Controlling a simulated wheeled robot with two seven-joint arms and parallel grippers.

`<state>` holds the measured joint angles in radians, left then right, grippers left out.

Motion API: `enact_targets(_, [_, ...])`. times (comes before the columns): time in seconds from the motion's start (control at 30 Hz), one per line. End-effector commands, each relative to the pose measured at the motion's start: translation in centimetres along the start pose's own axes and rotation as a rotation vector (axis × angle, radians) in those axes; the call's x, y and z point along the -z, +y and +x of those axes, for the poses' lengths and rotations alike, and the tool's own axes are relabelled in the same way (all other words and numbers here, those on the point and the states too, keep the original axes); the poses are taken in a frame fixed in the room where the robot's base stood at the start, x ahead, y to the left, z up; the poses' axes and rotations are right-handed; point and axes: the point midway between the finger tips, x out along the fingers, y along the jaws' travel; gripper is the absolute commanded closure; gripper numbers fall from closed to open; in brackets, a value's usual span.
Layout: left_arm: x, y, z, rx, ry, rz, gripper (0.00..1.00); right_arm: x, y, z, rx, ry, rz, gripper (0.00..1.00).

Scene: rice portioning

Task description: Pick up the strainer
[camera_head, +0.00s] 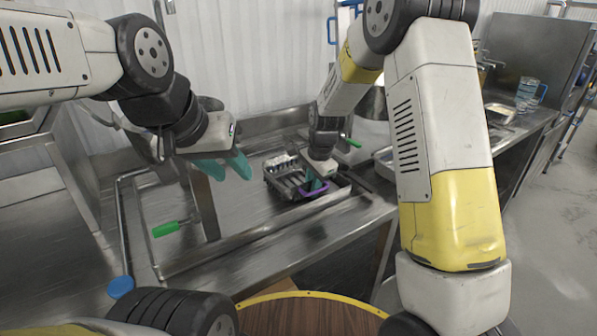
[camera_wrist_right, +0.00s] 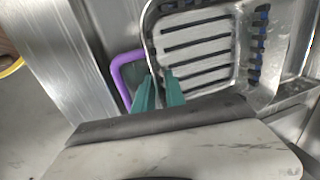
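A slotted metal basket (camera_head: 282,183) that looks like the strainer rests on the steel counter in the middle of the head view. A purple loop handle (camera_head: 318,190) sticks out at its near right side. The basket's slotted floor (camera_wrist_right: 195,45) and purple handle (camera_wrist_right: 116,72) also show in the right wrist view. My right gripper (camera_head: 315,185) is down at the handle end of the basket. Its teal fingers (camera_wrist_right: 159,88) stand a small gap apart where the rim meets the handle; a firm hold is not clear. My left gripper (camera_head: 229,172) is open and empty above the counter, left of the basket.
A green-handled tool (camera_head: 166,229) lies at left, and another green handle (camera_head: 354,143) is behind my right wrist. A blue round piece (camera_head: 121,288) is near the front left. A clear jug (camera_head: 526,94) stands at back right. Counter between left tool and basket is clear.

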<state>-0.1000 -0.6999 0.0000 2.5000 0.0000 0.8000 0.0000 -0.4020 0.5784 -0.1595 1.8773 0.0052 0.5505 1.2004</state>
Motion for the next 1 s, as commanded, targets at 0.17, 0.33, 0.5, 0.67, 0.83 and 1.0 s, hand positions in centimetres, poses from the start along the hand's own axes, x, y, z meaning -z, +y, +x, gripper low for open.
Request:
enact_targets(0.17, [0.0,0.0,0.0,0.0,0.0,0.0,0.64,0.0,0.0,0.0,0.0,0.0,0.0,0.85])
enact_targets(0.33, [0.0,0.0,0.0,0.0,0.0,0.0,0.64,-0.01,-0.01,-0.02,0.0,0.0,-0.001,1.0])
enact_targets(0.5, [0.0,0.0,0.0,0.0,0.0,0.0,0.64,0.0,-0.02,-0.03,0.001,0.0,-0.001,1.0])
enact_targets(0.67, [0.0,0.0,0.0,0.0,0.0,0.0,0.64,-0.01,-0.04,-0.05,0.001,0.0,-0.001,1.0])
enact_targets(0.83, [0.0,0.0,0.0,0.0,0.0,0.0,0.64,0.0,-0.05,-0.06,0.001,0.0,-0.001,1.0])
enact_targets(1.0, [0.0,0.0,0.0,0.0,0.0,0.0,0.64,0.01,-0.05,-0.07,0.002,0.0,-0.001,1.0])
